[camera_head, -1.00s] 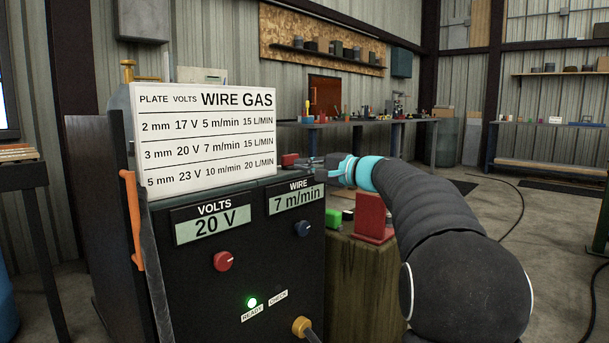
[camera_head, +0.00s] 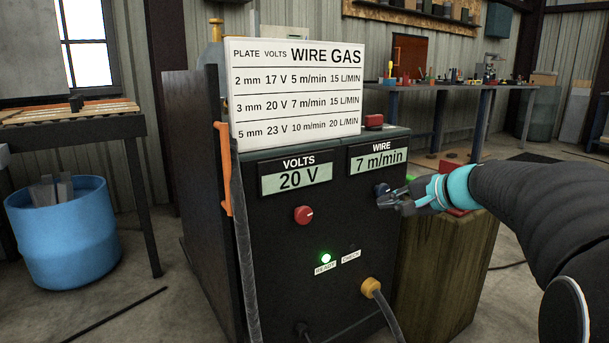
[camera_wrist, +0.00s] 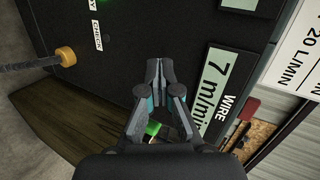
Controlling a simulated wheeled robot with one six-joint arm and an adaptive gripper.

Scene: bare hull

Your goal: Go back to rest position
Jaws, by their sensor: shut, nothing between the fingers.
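My gripper (camera_head: 388,200) is shut and empty, in front of the right part of the black welding machine (camera_head: 280,255). The wrist view shows the closed fingers (camera_wrist: 160,68) beside the wire display (camera_wrist: 215,85), which reads 7 m/min. The volts display (camera_head: 297,179) reads 20 V, with a red knob (camera_head: 304,215) below it. The green ready light (camera_head: 326,258) is lit.
A settings chart (camera_head: 297,95) stands on the machine. A wooden block (camera_head: 440,265) with red and green pieces is at its right. A yellow connector (camera_head: 371,287) and cable stick out in front. A blue barrel (camera_head: 62,235) stands left.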

